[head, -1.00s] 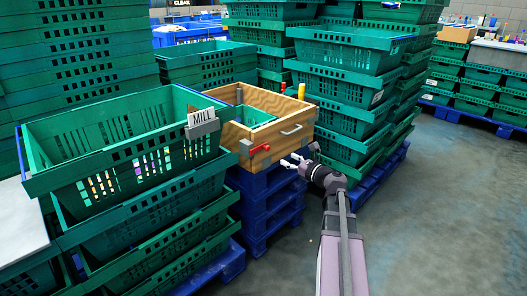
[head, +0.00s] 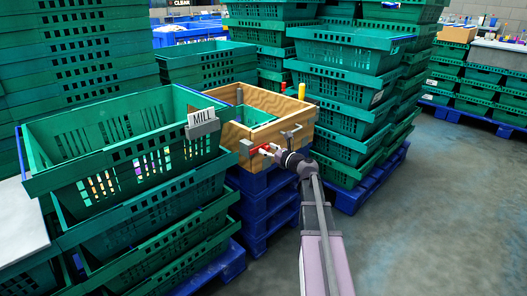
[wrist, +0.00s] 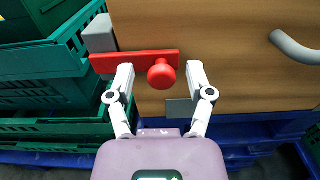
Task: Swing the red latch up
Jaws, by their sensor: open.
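The red latch (wrist: 135,62) is a flat bar with a round red knob (wrist: 162,75), lying roughly level on the front of the wooden box (wrist: 230,40). In the head view the latch (head: 261,149) is at the box's front left, partly covered by my gripper. My gripper (wrist: 161,75) is open, with one finger on each side of the knob in the wrist view. The left fingertip overlaps the bar in the picture. Whether the fingers touch the latch is unclear. A grey block (wrist: 100,33) sits at the bar's left end.
A grey handle (wrist: 295,48) is on the box front to the right. Blue pallets (head: 268,205) are stacked under the box. A green crate (head: 120,160) with a MILL tag (head: 202,118) stands close on the left. Stacked green crates (head: 345,118) stand on the right. Floor at right is clear.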

